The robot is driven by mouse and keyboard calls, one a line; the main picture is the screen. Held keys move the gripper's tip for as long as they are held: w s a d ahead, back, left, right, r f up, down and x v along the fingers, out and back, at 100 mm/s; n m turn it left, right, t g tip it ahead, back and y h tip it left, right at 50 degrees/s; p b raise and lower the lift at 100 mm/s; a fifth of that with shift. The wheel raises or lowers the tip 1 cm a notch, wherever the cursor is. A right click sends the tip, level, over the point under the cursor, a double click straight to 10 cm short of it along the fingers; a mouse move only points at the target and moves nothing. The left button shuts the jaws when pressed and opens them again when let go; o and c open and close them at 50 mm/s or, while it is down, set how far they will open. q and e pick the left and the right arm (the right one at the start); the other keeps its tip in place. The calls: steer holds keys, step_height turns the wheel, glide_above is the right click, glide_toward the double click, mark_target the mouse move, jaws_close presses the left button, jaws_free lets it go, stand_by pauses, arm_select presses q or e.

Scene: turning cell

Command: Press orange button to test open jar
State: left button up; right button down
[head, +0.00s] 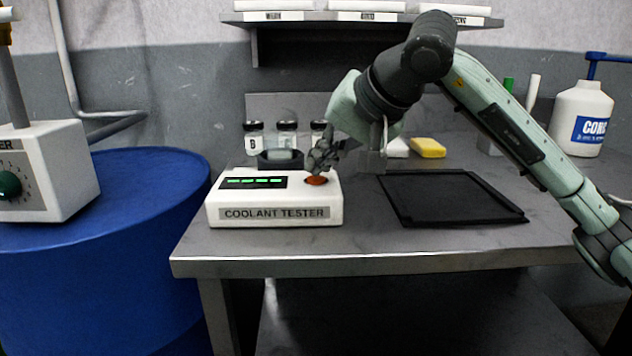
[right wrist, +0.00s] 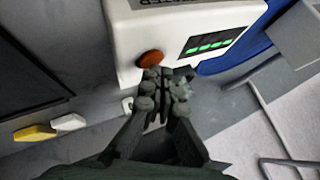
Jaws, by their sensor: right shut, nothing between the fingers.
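The white coolant tester (head: 213,205) sits at the bench's front left. Its orange button (head: 316,181) is on the top at the right, and its dark display (head: 253,182) shows several green bars. My right gripper (head: 320,163) is shut and empty, its fingertips just above and behind the button. In the right wrist view, the fingertips (right wrist: 165,82) are beside the orange button (right wrist: 152,58); contact is not clear. A jar-like pale thing (head: 281,155) sits in a dark holder behind the display; whether it is open cannot be told. My left gripper is not in view.
Several lidded jars (head: 254,138) stand behind the tester, the right one partly hidden by my gripper. A black tray (head: 450,198) lies to the right, with a yellow block (head: 428,148) behind it. A blue drum (head: 130,230) stands left. A shelf (head: 360,17) hangs above.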

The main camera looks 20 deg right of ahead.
mark_target(319, 179)
steer(key=shift+f+b, duration=0.4)
stand_by(0.6)
steer(key=shift+r, duration=0.15)
steer(key=shift+r+p, duration=0.5)
steer(key=shift+r, duration=0.15)
steer(key=shift+r, duration=0.15)
step_height(319, 179, up, 5)
steer(key=p, duration=0.3)
steer(key=shift+p, duration=0.3)
stand_by(0.5)
